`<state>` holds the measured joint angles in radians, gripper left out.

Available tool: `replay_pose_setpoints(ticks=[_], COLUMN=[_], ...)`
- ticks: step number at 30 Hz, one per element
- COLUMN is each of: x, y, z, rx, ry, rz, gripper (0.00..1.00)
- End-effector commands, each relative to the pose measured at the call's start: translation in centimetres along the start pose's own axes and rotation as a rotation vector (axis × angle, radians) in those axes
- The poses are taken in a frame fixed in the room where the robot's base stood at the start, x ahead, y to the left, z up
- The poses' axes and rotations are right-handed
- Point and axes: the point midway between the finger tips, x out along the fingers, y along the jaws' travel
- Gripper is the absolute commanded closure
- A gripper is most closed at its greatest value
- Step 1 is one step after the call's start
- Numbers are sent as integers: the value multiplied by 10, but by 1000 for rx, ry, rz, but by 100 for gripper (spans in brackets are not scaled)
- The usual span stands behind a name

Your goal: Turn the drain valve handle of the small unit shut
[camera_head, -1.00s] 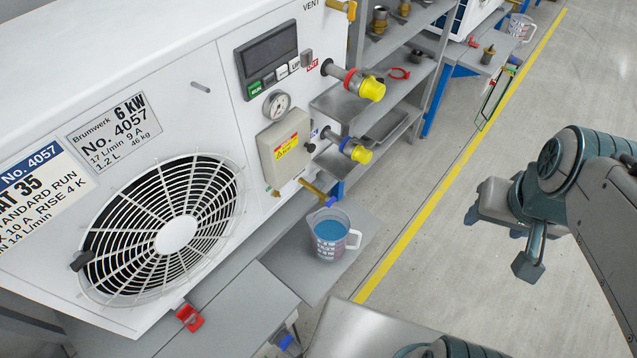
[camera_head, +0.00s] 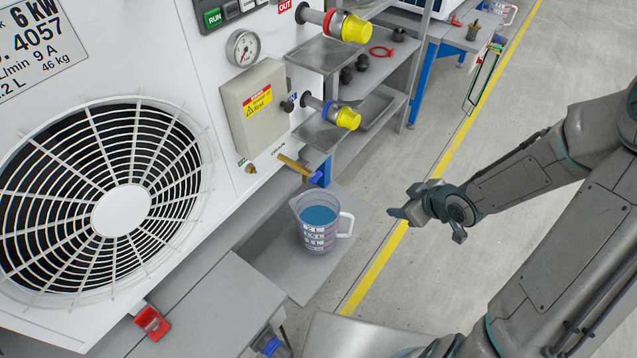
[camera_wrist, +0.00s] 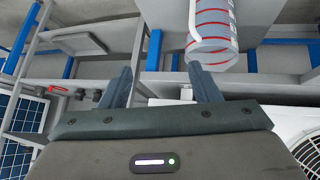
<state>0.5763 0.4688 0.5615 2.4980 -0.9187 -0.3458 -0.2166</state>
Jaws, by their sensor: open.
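The white unit with the fan grille (camera_head: 120,210) fills the left of the head view. Low on its side is a brass drain valve (camera_head: 292,164) with a small blue handle (camera_head: 317,177) at its outer end. The handle's exact angle is too small to tell. A clear measuring jug (camera_head: 318,235) with blue liquid stands just below the valve. My gripper (camera_head: 426,222) is open and empty, to the right of the jug and apart from it. In the wrist view the jug (camera_wrist: 210,38) appears upside down beyond my open fingers (camera_wrist: 160,78); the valve handle is not clear there.
Two yellow-capped ports (camera_head: 347,118) stick out above the valve. The jug stands on a grey shelf (camera_head: 292,282). Grey racks (camera_head: 365,80) stand behind. A yellow line (camera_head: 385,262) runs along the floor, with open floor to its right.

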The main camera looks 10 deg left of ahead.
Motion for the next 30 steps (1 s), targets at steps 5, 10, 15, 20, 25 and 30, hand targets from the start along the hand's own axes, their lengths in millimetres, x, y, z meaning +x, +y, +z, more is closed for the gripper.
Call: replay_pose_setpoints(ticks=[5, 10, 15, 20, 25, 30], x=[52, 57, 46, 41, 52, 72], y=[-42, -66, -73, -75, -80, -86], z=[-10, -34, -50, -58, -74, -100], rx=[-29, -28, -19, -18, -18, -19], ry=[337, 655, 861, 931, 933, 932], rz=[-132, -193, -208, -209, -213, -214], gripper=[44, 44, 44, 44, 44, 44])
